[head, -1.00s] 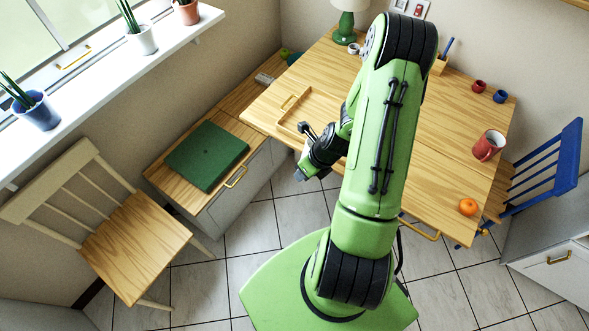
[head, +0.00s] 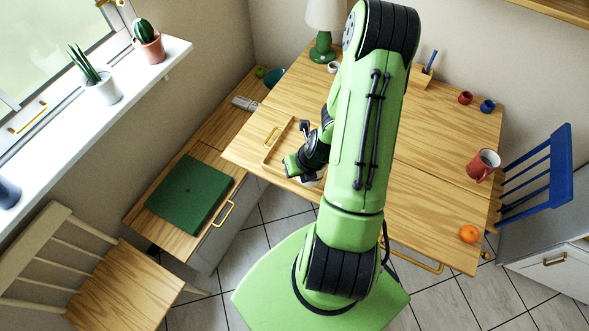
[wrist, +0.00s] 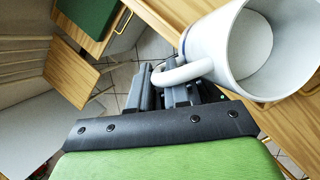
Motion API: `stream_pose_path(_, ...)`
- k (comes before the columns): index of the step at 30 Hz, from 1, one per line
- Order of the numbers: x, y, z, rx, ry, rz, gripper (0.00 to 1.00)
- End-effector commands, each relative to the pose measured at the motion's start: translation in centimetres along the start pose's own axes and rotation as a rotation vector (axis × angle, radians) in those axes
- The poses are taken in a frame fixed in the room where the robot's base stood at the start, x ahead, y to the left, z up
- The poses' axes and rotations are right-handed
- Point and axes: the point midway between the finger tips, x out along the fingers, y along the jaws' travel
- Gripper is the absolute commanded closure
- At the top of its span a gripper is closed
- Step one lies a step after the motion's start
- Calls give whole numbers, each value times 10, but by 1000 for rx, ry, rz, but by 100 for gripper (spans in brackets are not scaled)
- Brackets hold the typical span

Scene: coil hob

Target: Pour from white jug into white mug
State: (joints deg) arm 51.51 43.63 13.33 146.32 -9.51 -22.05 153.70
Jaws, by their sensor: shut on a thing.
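My gripper (wrist: 172,88) is shut on the handle of a white vessel (wrist: 213,52), which I take to be the white jug. A small white cup (head: 333,67), possibly the white mug, stands by the lamp at the back of the table.
A wooden tray (head: 268,160) lies beside my gripper on the table (head: 425,215). A red mug (head: 482,165), an orange (head: 469,234) and small red (head: 465,97) and blue (head: 488,105) pots are on the right. A green lamp (head: 323,48) stands at the back.

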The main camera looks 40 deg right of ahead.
Motion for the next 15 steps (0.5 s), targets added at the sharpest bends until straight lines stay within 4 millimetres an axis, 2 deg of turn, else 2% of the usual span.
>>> stream_pose_path(5,-4,-9,4,33,6,60,100)
stream_pose_path(15,-21,-28,14,117,48,293,100)
